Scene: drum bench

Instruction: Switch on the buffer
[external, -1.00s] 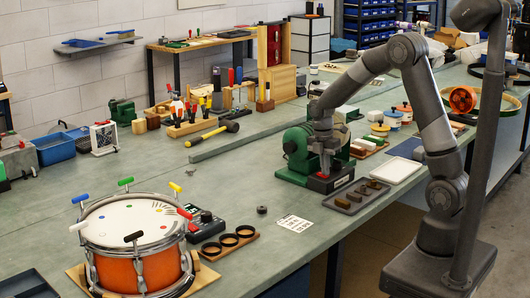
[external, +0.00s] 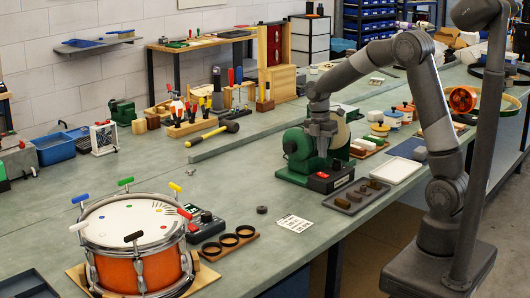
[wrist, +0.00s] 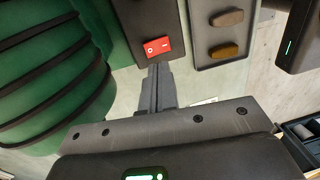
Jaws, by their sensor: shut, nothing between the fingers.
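The buffer is a green bench machine (external: 296,146) with a cream wheel at its right and a black switch box in front. Its red rocker switch (external: 322,175) shows on the box, and in the wrist view the switch (wrist: 156,47) bears O and I marks. I cannot tell which side is pressed. The buffer's green housing (wrist: 50,75) fills the left of the wrist view. My gripper (external: 322,153) is shut and empty, pointing down above the switch box. In the wrist view its fingertips (wrist: 157,72) show just below the switch; they look apart from it.
A dark tray (external: 356,197) with brown blocks lies right of the switch box, with a white tray (external: 396,171) beyond. An orange drum (external: 135,270) stands front left. The bench left of the buffer is mostly clear.

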